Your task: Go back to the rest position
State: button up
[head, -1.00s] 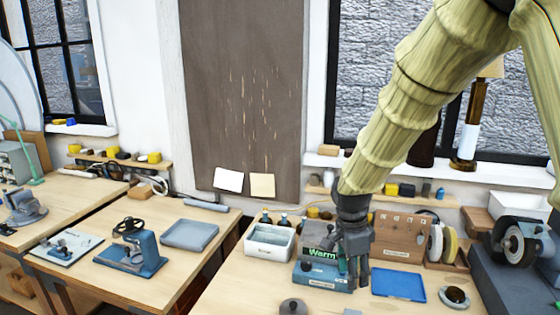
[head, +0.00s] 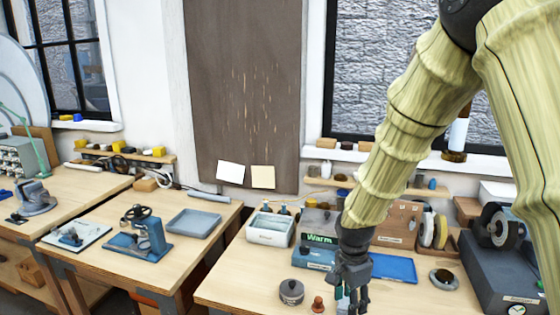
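My gripper (head: 352,294) hangs fingers down over the front part of the right workbench (head: 235,286), in front of the blue box with the green "Warm" display (head: 320,239). A small teal-green patch shows beside the fingers; I cannot tell whether it is a held thing or something behind them. The finger gap is too small to judge. My arm comes down from the upper right and hides part of the bench behind it.
A grey round tin (head: 291,291) and a small red-brown knob (head: 318,304) stand left of my gripper. A blue tray (head: 394,268) lies to its right, with a small round dish (head: 443,279) beyond. A grinder (head: 497,230) stands at the far right. A white bin (head: 270,229) stands back left.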

jog(key=s+f+n+b, duration=0.15)
jog(key=s+f, duration=0.25)
jog(key=f, duration=0.5)
jog(key=s+f+n+y+b, duration=0.1)
jog(key=s+f+n, duration=0.2)
jog(key=s+f, duration=0.35)
jog(key=s+f+n+b, duration=0.1)
jog(key=s+f+n, duration=0.15)
jog(key=f, duration=0.75)
jog(key=s+d+f+n+b, duration=0.1)
jog(key=s+d+f+n, duration=0.1)
jog(key=s+f, duration=0.5)
jog(key=s+d+f+n+b, duration=0.2)
jog(key=s+f+n, duration=0.2)
jog(key=s+f, duration=0.4)
jog(key=s, duration=0.6)
jog(key=shift+s+d+n, duration=0.15)
jog(key=shift+d+n, duration=0.15)
jog(key=shift+d, duration=0.1)
